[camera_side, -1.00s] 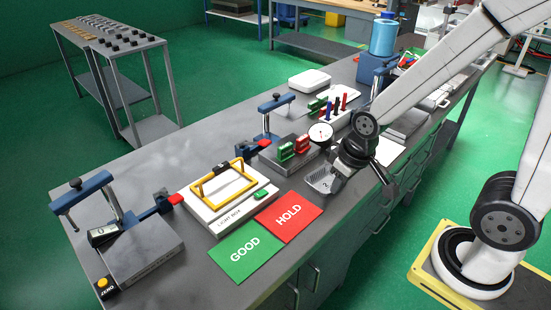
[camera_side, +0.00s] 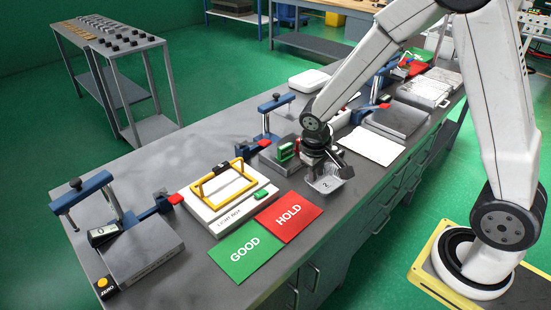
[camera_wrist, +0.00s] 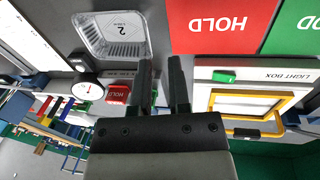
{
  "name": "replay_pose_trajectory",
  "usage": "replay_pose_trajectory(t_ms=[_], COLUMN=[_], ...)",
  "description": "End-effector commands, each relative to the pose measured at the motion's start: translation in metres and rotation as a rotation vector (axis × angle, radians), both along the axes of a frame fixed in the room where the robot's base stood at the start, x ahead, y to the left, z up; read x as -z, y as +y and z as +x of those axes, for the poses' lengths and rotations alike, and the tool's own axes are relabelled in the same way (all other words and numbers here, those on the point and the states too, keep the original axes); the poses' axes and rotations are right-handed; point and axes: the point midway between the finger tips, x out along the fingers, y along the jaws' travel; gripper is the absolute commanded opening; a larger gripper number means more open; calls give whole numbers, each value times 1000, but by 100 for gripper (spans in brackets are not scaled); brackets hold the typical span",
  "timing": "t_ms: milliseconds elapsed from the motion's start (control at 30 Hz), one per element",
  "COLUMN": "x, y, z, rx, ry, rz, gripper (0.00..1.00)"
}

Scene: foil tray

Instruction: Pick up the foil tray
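The foil tray (camera_side: 338,187) is a small, shallow silver tray with a label reading 2. It lies on the bench between the red HOLD card (camera_side: 289,217) and the white sheet. In the wrist view the foil tray (camera_wrist: 92,38) is at upper left, to the left of and beyond the fingertips. My gripper (camera_wrist: 161,62) has its two black fingers a short gap apart, with nothing between them. In the side view my gripper (camera_side: 326,164) is over the tray's far side and hides part of it. I cannot tell whether it touches the tray.
The green GOOD card (camera_side: 245,252) and the light box (camera_side: 228,195) with a yellow frame are to the left. A white sheet (camera_side: 370,146) lies to the right.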

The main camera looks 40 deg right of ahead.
Motion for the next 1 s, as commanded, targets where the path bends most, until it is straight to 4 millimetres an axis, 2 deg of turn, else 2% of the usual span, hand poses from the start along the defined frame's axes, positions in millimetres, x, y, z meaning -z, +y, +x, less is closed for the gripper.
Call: replay_pose_trajectory(t_ms=[133,333,667,1000], x=[18,32,37,58], y=[-12,-22,-26,-33], z=[21,37,41,40], rx=[20,40,46,45], ry=[34,54,57,59], rz=[-62,-119,-135,-134], gripper=[22,22,22,22])
